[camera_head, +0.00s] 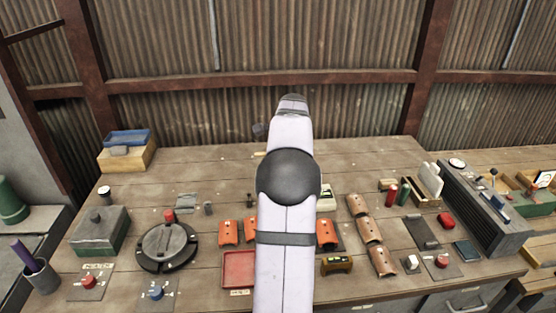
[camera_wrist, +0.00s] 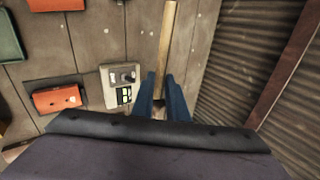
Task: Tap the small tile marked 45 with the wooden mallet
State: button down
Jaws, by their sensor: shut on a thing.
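My gripper (camera_wrist: 165,82) shows in the wrist view as two dark blue fingers shut on a pale wooden handle. I take this handle to be the wooden mallet (camera_wrist: 166,38). It runs from between the fingers to the top edge of that view, above the bench. A dark, round, blurred thing just left of my arm there may be the mallet's head; I cannot be sure. No number 45 is legible in either view, so I cannot single out the tile.
A wooden workbench (camera_head: 180,187) stands before a corrugated wall. A round dark fixture (camera_head: 167,247), a red tray (camera_head: 239,270) and orange curved pieces (camera_head: 229,232) lie left of my arm. The bench's back strip is mostly clear.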

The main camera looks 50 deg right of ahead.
jog(key=s+a+f+m+g, duration=0.1)
jog(key=s+a+f+m, duration=0.1)
jog(key=s, duration=0.5)
jog(key=s+a+f+m+g+h+p, duration=0.1)
jog(key=s+a+f+m, duration=0.1)
jog(key=s, duration=0.5)
notch_tip(320, 180, down, 3)
jog(key=shift+a+r+m+g, duration=0.15)
jog(key=shift+a+m+g, duration=0.2)
jog(key=shift+a, duration=0.5)
jog(key=shift+s, duration=0.15)
jog(key=shift+f, duration=0.2)
jog(key=shift+f+b, duration=1.4)
jog(key=shift+f, duration=0.95)
jog(key=shift+f, duration=0.1)
